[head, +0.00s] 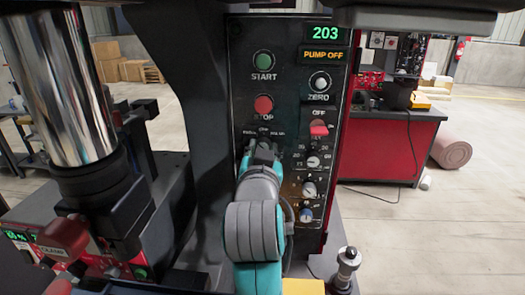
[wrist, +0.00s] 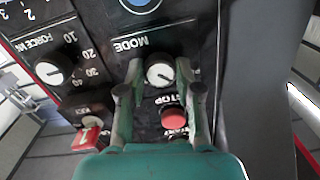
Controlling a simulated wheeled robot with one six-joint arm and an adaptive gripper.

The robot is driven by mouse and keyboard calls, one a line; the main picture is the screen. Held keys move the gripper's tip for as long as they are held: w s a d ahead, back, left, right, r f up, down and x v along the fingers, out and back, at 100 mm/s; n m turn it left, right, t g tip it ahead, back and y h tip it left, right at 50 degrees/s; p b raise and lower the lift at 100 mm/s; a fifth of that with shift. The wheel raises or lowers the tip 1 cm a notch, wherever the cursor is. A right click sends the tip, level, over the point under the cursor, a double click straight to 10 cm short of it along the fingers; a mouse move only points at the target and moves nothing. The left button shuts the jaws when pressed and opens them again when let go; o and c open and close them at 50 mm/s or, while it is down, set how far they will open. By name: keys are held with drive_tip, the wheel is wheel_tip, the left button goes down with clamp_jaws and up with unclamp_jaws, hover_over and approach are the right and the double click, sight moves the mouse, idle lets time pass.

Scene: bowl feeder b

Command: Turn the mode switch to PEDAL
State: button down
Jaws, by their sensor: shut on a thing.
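The mode switch (wrist: 160,71) is a round knob with a pale face and dark rim, beside the MODE lettering on the black panel (wrist: 85,20). In the wrist view its dark pointer line slants toward the lower right; the position labels around it are too covered or small to read. My gripper (wrist: 160,75) has one finger on each side of the knob and is shut on it. In the head view my gripper (head: 262,150) reaches the panel below the STOP button and hides the knob; a PEDAL label cannot be made out.
The red STOP button (head: 264,105) and green START button (head: 263,60) sit above my gripper. A red switch cover (head: 318,128) and the force knob (head: 313,162) are close on the right. The display reads 203 and PUMP OFF (head: 323,55). A chrome column (head: 60,80) stands at left.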

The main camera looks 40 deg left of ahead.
drive_tip(key=shift+n, duration=0.3)
drive_tip(key=c, duration=0.8)
unclamp_jaws()
drive_tip(key=shift+o, duration=0.2)
drive_tip(key=v, duration=1.2)
drive_tip(key=shift+f, duration=0.1)
